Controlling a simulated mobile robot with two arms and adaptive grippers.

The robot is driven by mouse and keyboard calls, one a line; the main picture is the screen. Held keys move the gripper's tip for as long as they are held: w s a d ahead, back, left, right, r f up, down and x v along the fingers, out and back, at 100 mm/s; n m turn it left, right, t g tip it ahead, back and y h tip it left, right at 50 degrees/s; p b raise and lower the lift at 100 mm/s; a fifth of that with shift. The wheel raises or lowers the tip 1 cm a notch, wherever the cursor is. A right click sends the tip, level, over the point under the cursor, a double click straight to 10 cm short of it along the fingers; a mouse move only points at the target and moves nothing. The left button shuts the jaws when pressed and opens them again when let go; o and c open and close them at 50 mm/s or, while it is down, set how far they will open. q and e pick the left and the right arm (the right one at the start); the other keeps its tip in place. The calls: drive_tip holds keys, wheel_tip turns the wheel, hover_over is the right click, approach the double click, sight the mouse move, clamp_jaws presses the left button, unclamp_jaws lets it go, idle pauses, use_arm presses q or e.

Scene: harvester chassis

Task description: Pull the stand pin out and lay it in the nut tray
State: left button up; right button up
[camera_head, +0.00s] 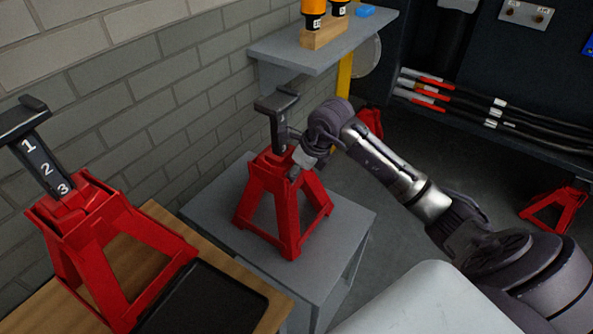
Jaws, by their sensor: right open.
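A red jack stand (290,215) with a dark post stands on the grey side table (345,222). My right gripper (298,158) is at the upper right of this stand, where the post enters the red frame. It is open, and its fingers overlap the stand in the picture; I cannot tell whether they touch it. The stand pin cannot be made out; the gripper covers that area. A black tray (215,302), apparently the nut tray, lies on the wooden bench at the lower left; its visible part looks empty. My left gripper is out of view.
A second red jack stand (95,245), its post marked 1, 2, 3, stands on the wooden bench (160,212) beside the tray. A grey shelf (290,50) with orange bottles (313,12) hangs above the grey table. More red stands (553,208) are on the floor.

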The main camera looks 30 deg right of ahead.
drive_tip(key=shift+f, duration=0.2)
drive_tip(key=shift+c, duration=0.3)
drive_tip(key=shift+r, duration=0.1)
clamp_jaws()
drive_tip(key=s+d+b, duration=0.1)
drive_tip(key=s+d, duration=0.2)
drive_tip(key=s, duration=0.4)
drive_tip(key=shift+s, duration=0.25)
idle(0.6)
idle(0.7)
